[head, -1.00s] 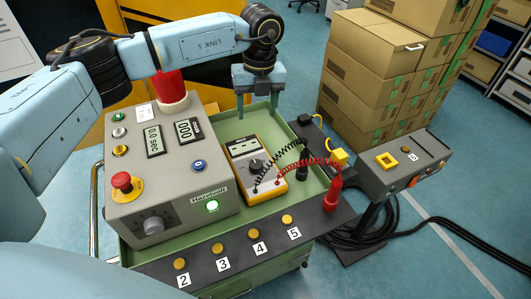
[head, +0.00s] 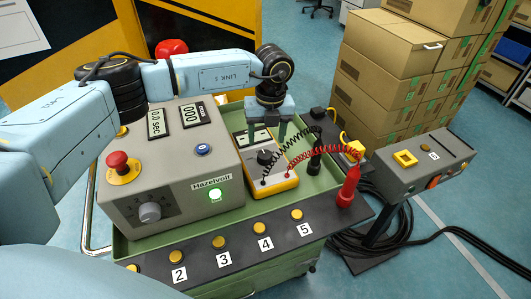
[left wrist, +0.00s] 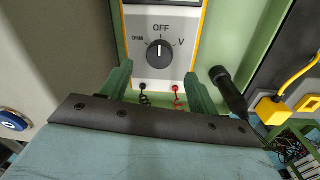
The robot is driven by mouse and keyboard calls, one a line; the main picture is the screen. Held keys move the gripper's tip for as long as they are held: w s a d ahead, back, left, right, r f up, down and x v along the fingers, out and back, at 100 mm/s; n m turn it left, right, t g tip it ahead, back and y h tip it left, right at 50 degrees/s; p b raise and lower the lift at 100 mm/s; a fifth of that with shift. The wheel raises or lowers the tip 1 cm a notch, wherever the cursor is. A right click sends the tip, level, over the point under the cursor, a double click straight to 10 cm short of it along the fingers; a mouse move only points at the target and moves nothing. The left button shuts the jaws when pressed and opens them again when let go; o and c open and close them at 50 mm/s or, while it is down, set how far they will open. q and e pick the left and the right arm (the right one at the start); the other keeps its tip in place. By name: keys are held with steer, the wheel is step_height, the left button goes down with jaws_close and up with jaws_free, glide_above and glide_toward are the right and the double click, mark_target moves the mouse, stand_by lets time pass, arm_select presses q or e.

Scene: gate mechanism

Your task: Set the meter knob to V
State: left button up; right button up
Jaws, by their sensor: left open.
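The meter (head: 272,183) is a yellow-edged box with a pale face, lying in the green tray beside the grey Hazelvolt box. Its black round knob (head: 265,157) also shows in the left wrist view (left wrist: 160,53), where its white mark points up at OFF. OHM is printed left of the knob and V right of it. My left gripper (head: 267,134) is open and empty above the meter's far part. In the left wrist view its two green fingers (left wrist: 160,85) are spread to either side of the knob, apart from it. My right gripper is not in view.
The grey Hazelvolt box (head: 180,165) stands left of the meter. Black and red coiled leads run from the meter to a black probe (head: 315,158) and a red probe (head: 348,186). Numbered yellow buttons line the front strip (head: 190,263). Cartons (head: 390,80) stand behind.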

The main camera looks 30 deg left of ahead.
mark_target(265, 154)
arm_select(q)
step_height(265, 154, down, 6)
steer(key=shift+s+a+f+b, duration=0.1)
steer(key=shift+a+b, duration=0.05)
steer(key=shift+b, duration=0.25)
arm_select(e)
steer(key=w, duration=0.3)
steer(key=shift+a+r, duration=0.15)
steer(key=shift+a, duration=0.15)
arm_select(q)
steer(key=shift+c, duration=0.3)
steer(key=c, duration=0.9)
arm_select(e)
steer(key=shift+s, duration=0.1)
